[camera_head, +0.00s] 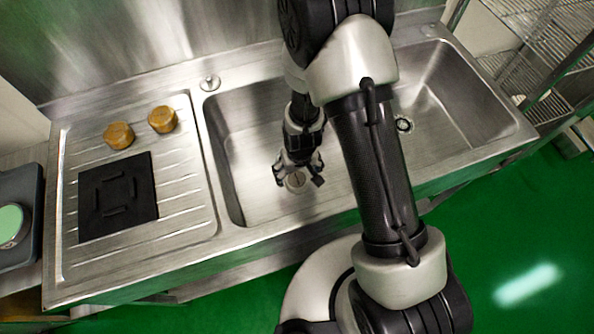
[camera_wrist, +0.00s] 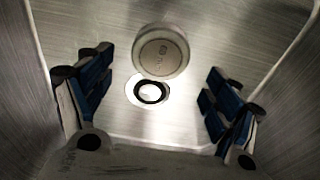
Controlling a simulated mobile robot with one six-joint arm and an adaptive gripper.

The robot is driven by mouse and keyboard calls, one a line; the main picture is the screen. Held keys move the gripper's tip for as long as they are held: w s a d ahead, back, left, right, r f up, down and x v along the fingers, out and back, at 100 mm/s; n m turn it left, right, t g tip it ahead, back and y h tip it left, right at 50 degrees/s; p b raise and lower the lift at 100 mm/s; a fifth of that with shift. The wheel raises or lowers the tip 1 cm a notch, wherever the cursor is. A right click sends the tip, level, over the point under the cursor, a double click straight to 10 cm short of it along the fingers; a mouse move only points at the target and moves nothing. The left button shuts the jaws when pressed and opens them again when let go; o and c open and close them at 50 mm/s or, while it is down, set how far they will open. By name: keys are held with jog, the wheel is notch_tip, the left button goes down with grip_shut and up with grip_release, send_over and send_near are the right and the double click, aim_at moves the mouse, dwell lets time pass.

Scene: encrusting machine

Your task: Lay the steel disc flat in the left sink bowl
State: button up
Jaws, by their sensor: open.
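The steel disc (camera_wrist: 160,51) is round and thick, with a small mark on its face. In the wrist view it is just above the drain hole (camera_wrist: 148,92) and partly overlaps its edge. It also shows between my fingertips in the left sink bowl (camera_head: 240,190) in the head view (camera_head: 296,181). My gripper (camera_head: 298,176) is open, pointing down into that bowl. In the wrist view the blue-padded fingers (camera_wrist: 157,97) are wide apart, with clear gaps to the disc. I cannot tell whether the disc rests fully flat on the bowl floor.
A drainboard (camera_head: 185,200) at left holds two golden round pieces (camera_head: 163,119) and (camera_head: 118,135) and a black mat (camera_head: 118,196). The right sink bowl (camera_head: 440,100) is empty apart from its drain. A wire rack (camera_head: 540,60) stands at right. Bowl walls surround my gripper.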

notch_tip(320, 180, up, 10)
jog(key=s+p, duration=0.1)
jog(key=p, duration=0.6)
jog(key=shift+d+r, duration=0.2)
notch_tip(320, 180, up, 12)
send_over(299, 184)
jog(key=w+d, duration=0.2)
jog(key=s+d+r+m+t, duration=0.1)
jog(key=s+d+r+t, duration=0.2)
jog(key=r, duration=0.9)
jog(key=s+d+r+m, duration=0.1)
jog(key=s+d+r, duration=0.2)
jog(key=s+r, duration=0.3)
jog(key=s+d+r+m, duration=0.1)
jog(key=s+d+r, duration=0.2)
jog(key=s+r, duration=0.3)
jog(key=shift+s, duration=1.2)
notch_tip(299, 184, down, 3)
jog(key=b, duration=0.3)
jog(key=shift+f, duration=0.2)
